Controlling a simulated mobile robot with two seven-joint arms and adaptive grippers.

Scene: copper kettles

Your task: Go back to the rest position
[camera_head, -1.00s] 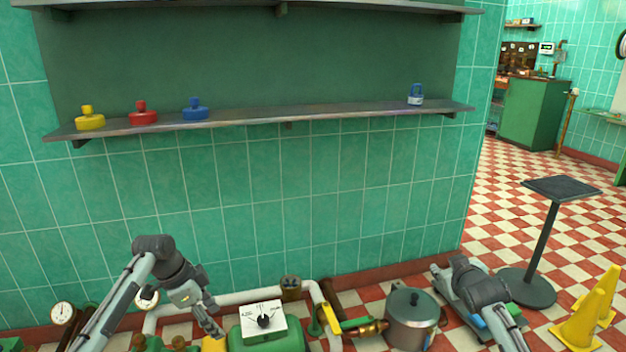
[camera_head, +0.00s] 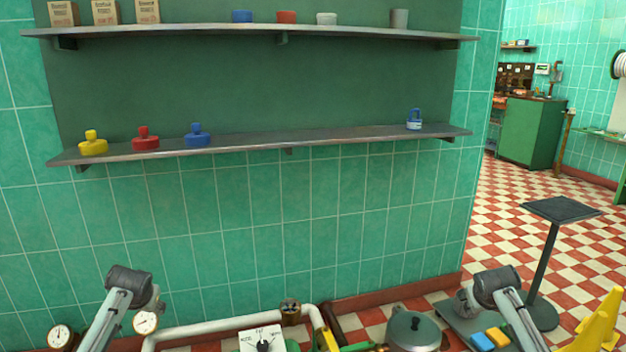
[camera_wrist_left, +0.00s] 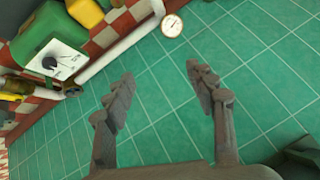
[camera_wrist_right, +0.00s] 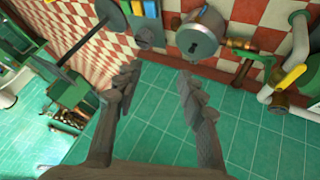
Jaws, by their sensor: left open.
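My left gripper (camera_wrist_left: 160,82) is open in the left wrist view, with nothing between its fingers and green tiles behind them. My right gripper (camera_wrist_right: 160,72) is open and empty in the right wrist view, its fingers pointing towards the red-and-white checks. In the head view my left arm (camera_head: 125,285) comes up at the lower left and my right arm (camera_head: 497,288) at the lower right. Neither gripper's fingers can be made out there.
A grey lidded pot (camera_head: 412,332), a white dial box (camera_head: 262,339) and pipes (camera_head: 220,328) stand low before the wall. The lower shelf (camera_head: 290,138) holds yellow, red and blue knobbed pieces and a blue padlock-like item. A black-topped stand (camera_head: 560,209) and yellow cone (camera_head: 600,325) are right.

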